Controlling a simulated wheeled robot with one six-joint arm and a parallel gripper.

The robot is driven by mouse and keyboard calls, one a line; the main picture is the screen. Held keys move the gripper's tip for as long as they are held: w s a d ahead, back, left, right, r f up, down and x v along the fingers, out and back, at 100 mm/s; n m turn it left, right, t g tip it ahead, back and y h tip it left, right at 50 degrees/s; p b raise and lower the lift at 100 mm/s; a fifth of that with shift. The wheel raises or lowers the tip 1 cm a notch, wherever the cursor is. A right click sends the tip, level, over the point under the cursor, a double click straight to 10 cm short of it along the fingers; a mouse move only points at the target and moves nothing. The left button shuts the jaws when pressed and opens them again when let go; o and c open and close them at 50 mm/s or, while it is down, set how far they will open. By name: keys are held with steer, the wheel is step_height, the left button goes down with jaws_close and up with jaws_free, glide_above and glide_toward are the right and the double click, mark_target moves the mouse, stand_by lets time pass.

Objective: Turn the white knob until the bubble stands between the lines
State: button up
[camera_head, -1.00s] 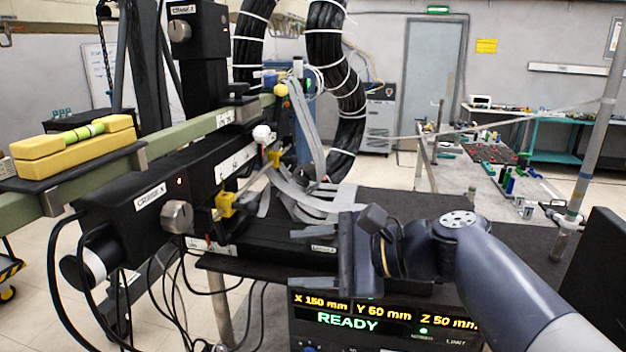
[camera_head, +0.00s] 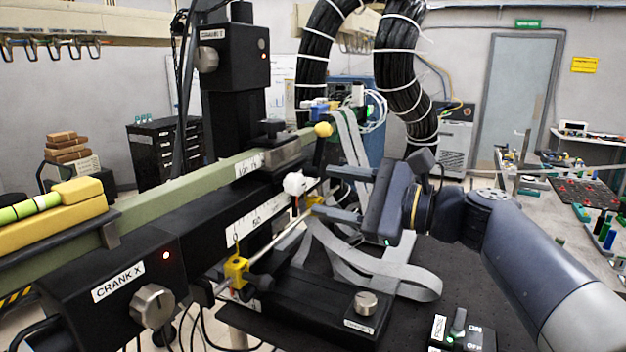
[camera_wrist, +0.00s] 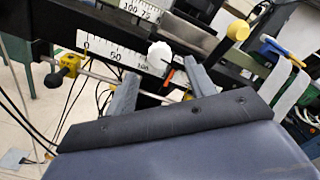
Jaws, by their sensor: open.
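The white knob (camera_head: 293,183) sits on the black rail beside a white scale. My gripper (camera_head: 312,190) is open and points left at it, its two fingers just right of the knob. In the wrist view the white knob (camera_wrist: 159,54) shows just beyond and between the fingertips of my gripper (camera_wrist: 160,66); I cannot tell whether they touch it. The yellow level (camera_head: 70,215) lies on the green beam at the left, its end cut off by the picture edge. Its green vial (camera_head: 30,207) shows dark lines, but I cannot make out where the bubble stands.
A yellow ball (camera_head: 323,129) tops a black post close behind the knob. A yellow clamp (camera_head: 236,271) holds a thin rod below the rail. Grey ribbon cables (camera_head: 345,262) loop beneath my gripper. The CRANK X knob (camera_head: 152,306) is at the lower left.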

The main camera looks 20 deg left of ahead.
mark_target(301, 186)
steer(key=shift+w+a+p, duration=0.15)
steer(key=shift+a+p, duration=0.3)
steer(key=shift+a, duration=1.75)
steer(key=c, duration=1)
steer(key=shift+f+n+b, duration=0.15)
steer(key=shift+n+b, duration=0.15)
steer(key=shift+b, duration=0.25)
steer(key=shift+f+n+b, duration=0.15)
steer(key=shift+n+b, duration=0.75)
steer(key=shift+b, duration=0.3)
steer(key=n+b, duration=0.3)
steer(key=shift+r+n+b, duration=0.25)
steer(key=shift+n+b, duration=0.05)
